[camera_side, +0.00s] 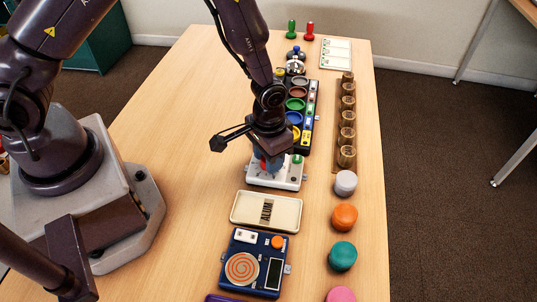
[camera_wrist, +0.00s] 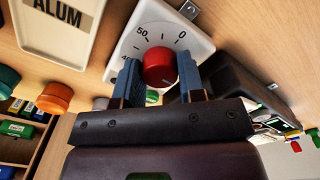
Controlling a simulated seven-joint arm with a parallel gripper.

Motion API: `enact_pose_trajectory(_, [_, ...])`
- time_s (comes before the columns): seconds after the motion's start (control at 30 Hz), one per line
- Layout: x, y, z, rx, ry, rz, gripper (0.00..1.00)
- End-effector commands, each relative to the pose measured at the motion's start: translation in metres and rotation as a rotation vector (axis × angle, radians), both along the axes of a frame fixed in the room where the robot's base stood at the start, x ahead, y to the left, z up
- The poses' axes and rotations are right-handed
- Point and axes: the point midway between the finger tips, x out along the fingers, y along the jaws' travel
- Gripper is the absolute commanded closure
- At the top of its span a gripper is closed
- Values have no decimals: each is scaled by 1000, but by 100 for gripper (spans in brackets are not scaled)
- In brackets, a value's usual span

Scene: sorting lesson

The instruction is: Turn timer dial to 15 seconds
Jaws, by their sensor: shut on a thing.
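The timer (camera_side: 262,181) is a white box on the table, below my gripper in the side view. In the wrist view the timer's white face (camera_wrist: 198,40) shows a scale with 0, 50 and 40 readable. Its red dial (camera_wrist: 159,67) stands between the two blue fingers of my gripper (camera_wrist: 158,80). My gripper is shut on the red dial. In the side view my gripper (camera_side: 270,160) comes down from above and hides most of the dial. The dial's pointer and the 15 mark cannot be made out.
A cream tray labelled ALUM (camera_side: 266,211) lies in front of the timer, then a blue scale (camera_side: 254,262). A black rack of coloured cups (camera_side: 303,92) stands behind. A wooden strip of jars (camera_side: 346,128) and coloured knobs (camera_side: 344,217) line the right. The table's left part is clear.

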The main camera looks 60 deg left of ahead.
Motion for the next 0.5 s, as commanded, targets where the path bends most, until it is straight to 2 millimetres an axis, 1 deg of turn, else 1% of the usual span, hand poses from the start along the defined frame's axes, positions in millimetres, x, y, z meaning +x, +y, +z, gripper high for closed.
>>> enact_pose_trajectory(0.03, [0,0,0,0,-1,1,59])
enact_pose_trajectory(0.07, [0,0,0,0,-1,1,52])
enact_pose_trajectory(0.1, [0,0,0,0,-1,1,43])
enact_pose_trajectory(0.13, [0,0,0,0,-1,1,38])
enact_pose_trajectory(0.37, [0,0,0,0,0,1,38])
enact_pose_trajectory(0.5, [1,0,7,-1,-3,1,38])
